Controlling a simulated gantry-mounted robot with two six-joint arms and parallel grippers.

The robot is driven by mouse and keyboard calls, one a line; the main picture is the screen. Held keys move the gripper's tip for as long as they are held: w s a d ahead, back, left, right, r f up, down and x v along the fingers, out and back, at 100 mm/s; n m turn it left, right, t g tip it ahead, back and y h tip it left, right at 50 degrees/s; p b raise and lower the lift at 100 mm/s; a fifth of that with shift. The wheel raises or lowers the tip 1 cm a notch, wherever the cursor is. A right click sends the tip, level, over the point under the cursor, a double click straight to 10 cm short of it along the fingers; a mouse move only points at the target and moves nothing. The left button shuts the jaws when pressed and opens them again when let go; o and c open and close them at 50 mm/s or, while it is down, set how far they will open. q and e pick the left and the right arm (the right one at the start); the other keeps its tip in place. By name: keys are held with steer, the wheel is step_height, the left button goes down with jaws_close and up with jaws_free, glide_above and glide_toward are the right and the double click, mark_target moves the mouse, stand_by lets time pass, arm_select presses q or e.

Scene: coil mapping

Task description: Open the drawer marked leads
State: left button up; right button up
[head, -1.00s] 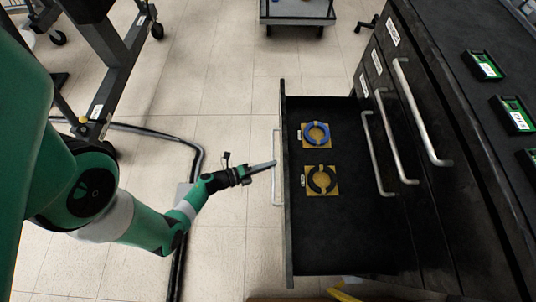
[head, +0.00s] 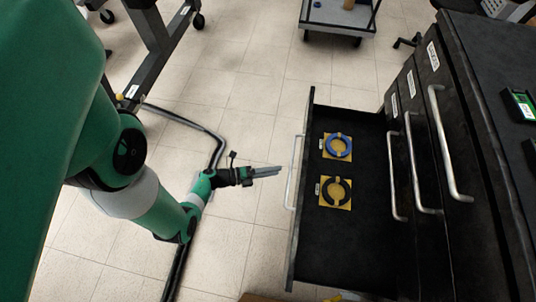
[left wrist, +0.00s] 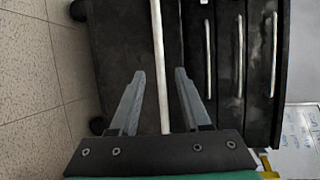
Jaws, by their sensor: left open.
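A black drawer (head: 350,245) stands pulled far out of the dark cabinet, below several shut drawers. Its silver bar handle (head: 293,172) is on its front, facing my left arm. No label on this drawer's front can be read from here. My left gripper (head: 280,171) is open and empty, its fingertips just short of the handle with a small gap. In the left wrist view the handle bar (left wrist: 157,60) runs upright between the two open fingers (left wrist: 158,78). My right gripper is not in view.
Inside the drawer lie a blue coil (head: 338,145) and a black coil (head: 335,191) on tan cards. Shut drawers with handles (head: 438,140) and labels stand to the right. A cart (head: 340,18) is at the top.

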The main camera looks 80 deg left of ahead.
arm_select(q)
steer(key=shift+p+v, duration=0.55)
steer(key=shift+v, duration=2.45)
